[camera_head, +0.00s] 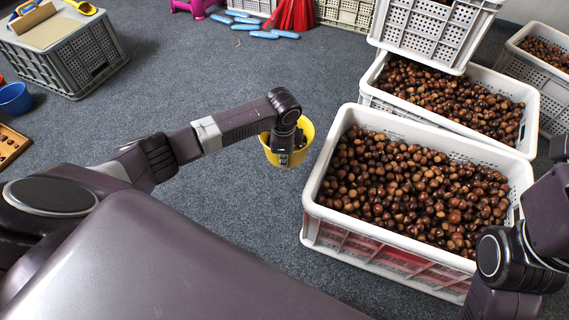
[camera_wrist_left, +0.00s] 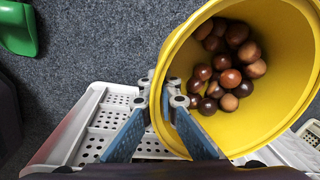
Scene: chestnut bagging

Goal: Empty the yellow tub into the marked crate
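The yellow tub (camera_head: 307,138) hangs just left of the near white crate (camera_head: 316,212), whose side shows red patches. In the left wrist view several brown chestnuts (camera_wrist_left: 228,62) lie inside the tub (camera_wrist_left: 285,85). My left gripper (camera_wrist_left: 162,90) has one finger outside and one inside the tub's rim, shut on its wall. In the head view the gripper (camera_head: 282,158) is mostly hidden by my wrist. The near crate is heaped with chestnuts (camera_head: 405,190). My right arm comes in at the lower right; its gripper is out of view.
More white crates of chestnuts (camera_head: 455,95) stand behind the near one, one stacked on top (camera_head: 430,40). A grey crate (camera_head: 62,65) with a board and yellow scoop stands at the upper left. Blue bucket (camera_head: 15,98) and wooden tray (camera_head: 10,146) lie left. The carpet between is clear.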

